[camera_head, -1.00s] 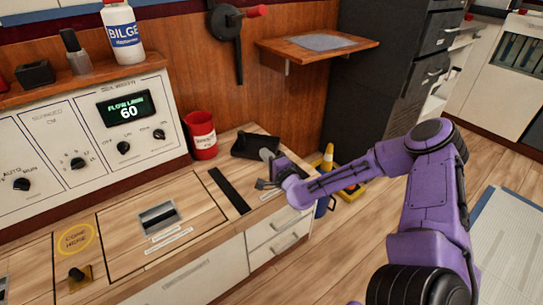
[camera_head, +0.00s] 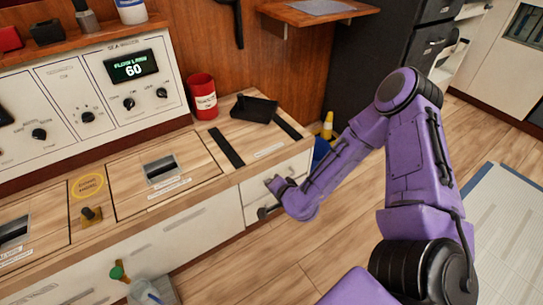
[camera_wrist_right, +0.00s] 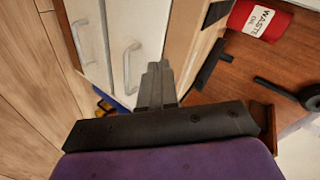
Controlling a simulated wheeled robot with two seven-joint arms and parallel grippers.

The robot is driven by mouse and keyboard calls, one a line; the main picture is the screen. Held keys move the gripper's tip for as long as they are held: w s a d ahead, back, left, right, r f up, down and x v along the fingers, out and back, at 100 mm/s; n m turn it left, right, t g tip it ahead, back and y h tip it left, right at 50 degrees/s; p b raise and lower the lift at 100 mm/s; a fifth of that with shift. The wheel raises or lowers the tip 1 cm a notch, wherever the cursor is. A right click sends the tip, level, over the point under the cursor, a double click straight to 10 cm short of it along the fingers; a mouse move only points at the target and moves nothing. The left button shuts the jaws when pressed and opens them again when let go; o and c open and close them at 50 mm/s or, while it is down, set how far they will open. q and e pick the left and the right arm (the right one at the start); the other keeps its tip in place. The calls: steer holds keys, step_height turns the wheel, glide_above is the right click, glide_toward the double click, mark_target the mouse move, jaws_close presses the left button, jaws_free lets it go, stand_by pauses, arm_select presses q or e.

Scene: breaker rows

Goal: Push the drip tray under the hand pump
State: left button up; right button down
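A flat black tray-like piece (camera_head: 255,109), probably the drip tray, lies on the wooden counter behind the drawers, with a short upright part at its left. A dark lever (camera_head: 239,22) hangs on the wood wall above and behind it, apart from it; it may be the hand pump, cut by the frame top. My right gripper (camera_head: 267,208) is in front of the drawer fronts, below the counter top and clear of the tray. In the wrist view its fingers (camera_wrist_right: 157,84) are together with nothing seen between them. My left gripper is out of view.
A red waste-oil can (camera_head: 203,97) stands left of the black piece. Black strips (camera_head: 226,147) lie on the counter. Drawer handles (camera_wrist_right: 130,66) stick out near my fingers. A wooden shelf (camera_head: 318,12) juts from the wall.

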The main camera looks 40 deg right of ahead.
steer(key=s+a+f+n+g+b, duration=0.1)
steer(key=s+f+n+g+b, duration=0.1)
steer(key=s+f, duration=0.4)
steer(key=s+a+f+n+g+h+b, duration=0.1)
steer(key=s+f, duration=0.5)
steer(key=s, duration=0.6)
steer(key=s+a+f+n+g+b, duration=0.1)
steer(key=s+f+n+g+b, duration=0.2)
steer(key=s+f+n+g, duration=0.2)
steer(key=s+f, duration=0.1)
steer(key=s, duration=0.2)
steer(key=shift+s+a+f+n+b, duration=0.3)
steer(key=shift+s+a+f+b, duration=0.05)
steer(key=shift+s+f+b, duration=0.05)
